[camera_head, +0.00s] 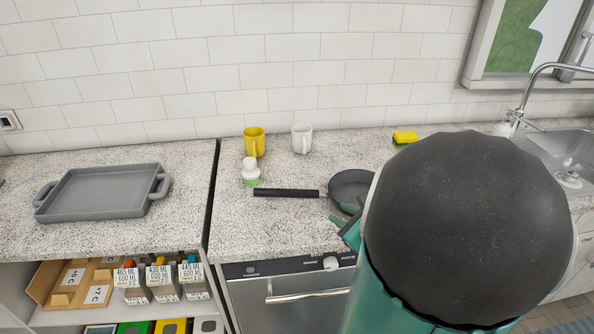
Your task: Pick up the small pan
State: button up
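The small pan (346,184) is dark grey and lies on the speckled countertop. Its black handle (287,193) points left. The right part of the pan is hidden behind my arm, a large dark rounded link in front. Part of my gripper (346,217), in teal, shows at the pan's near edge, low in the view. The rest of the gripper is hidden by my arm. I cannot tell whether its fingers are apart or shut, or whether they touch the pan. The pan appears to rest flat on the counter.
A white-capped bottle (250,172), a yellow mug (254,141) and a white mug (301,138) stand behind the handle. A yellow sponge (405,137) and a sink (548,150) are right. A grey tray (103,192) lies left, past a dark counter gap. Counter in front of the handle is clear.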

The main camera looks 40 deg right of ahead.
aim_at(335, 199)
jog(key=s+d+f+m+h, duration=0.1)
jog(key=s+d+m+h, duration=0.1)
jog(key=s+d+m, duration=0.15)
jog(key=shift+n, duration=0.25)
jog(key=x, duration=1.4)
jog(key=shift+w+d, duration=0.15)
jog(key=shift+w, duration=0.25)
grip_shut()
jog(key=shift+r, duration=0.1)
